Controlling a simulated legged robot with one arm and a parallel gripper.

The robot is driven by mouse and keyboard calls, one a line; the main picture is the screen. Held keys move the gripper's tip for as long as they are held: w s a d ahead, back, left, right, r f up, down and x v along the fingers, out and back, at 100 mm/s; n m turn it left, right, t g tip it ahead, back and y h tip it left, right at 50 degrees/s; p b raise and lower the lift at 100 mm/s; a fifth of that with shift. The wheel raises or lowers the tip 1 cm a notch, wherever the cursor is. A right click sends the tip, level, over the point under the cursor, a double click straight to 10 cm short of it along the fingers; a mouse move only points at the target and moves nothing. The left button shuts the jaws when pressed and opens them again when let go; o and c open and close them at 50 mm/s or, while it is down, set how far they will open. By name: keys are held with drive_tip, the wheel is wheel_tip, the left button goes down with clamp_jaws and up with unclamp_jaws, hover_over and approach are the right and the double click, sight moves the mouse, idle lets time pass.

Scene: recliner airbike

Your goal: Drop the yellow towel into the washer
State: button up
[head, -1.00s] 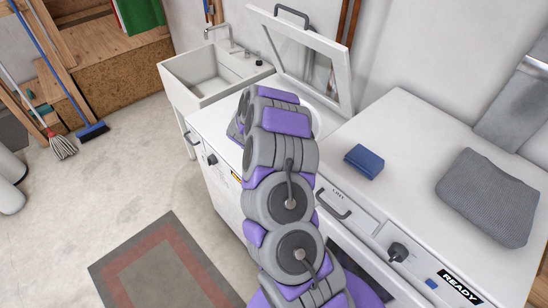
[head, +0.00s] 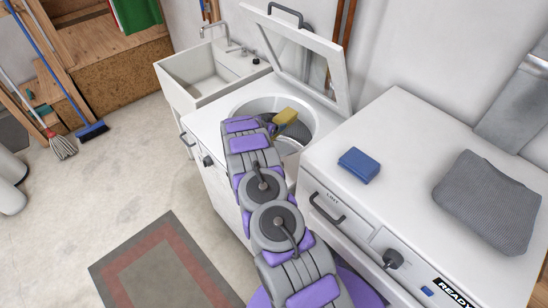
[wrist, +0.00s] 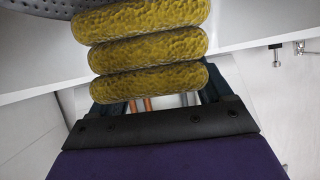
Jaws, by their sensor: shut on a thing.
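The yellow towel (head: 285,117) is a small folded bundle above the washer's round top opening. In the wrist view the towel (wrist: 148,50) shows as a stack of three yellow rolls directly in front of my gripper (wrist: 160,98). My gripper (head: 270,125) is shut on the towel; its fingertips are mostly hidden behind the towel and my arm. The washer (head: 213,118) is white, with its framed lid (head: 297,55) raised. Its grey perforated drum shows in the opening, partly hidden by my arm and the towel.
A white dryer (head: 400,125) stands right of the washer, with a blue folded cloth (head: 359,165) and a grey folded towel (head: 487,202) on top. A white sink (head: 205,75) stands left of the washer. A mat (head: 165,265) lies on the open floor.

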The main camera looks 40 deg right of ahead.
drive_tip(key=shift+f, duration=0.4)
drive_tip(key=shift+s+a+f+b, duration=0.1)
drive_tip(key=shift+f+b, duration=0.15)
drive_tip(key=shift+b, duration=0.3)
drive_tip(key=a+f+b, duration=0.1)
drive_tip(key=a+f, duration=0.1)
drive_tip(key=shift+a+b, duration=0.35)
drive_tip(key=shift+d+f, duration=0.25)
drive_tip(key=shift+f, duration=0.4)
drive_tip(key=shift+d+f, duration=0.1)
drive_tip(key=shift+d, duration=0.6)
drive_tip(key=o, duration=0.9)
drive_tip(key=shift+a, duration=0.1)
drive_tip(key=o, duration=0.3)
drive_tip(key=shift+a+r, duration=0.25)
drive_tip(key=shift+a, duration=0.3)
drive_tip(key=shift+d, duration=0.1)
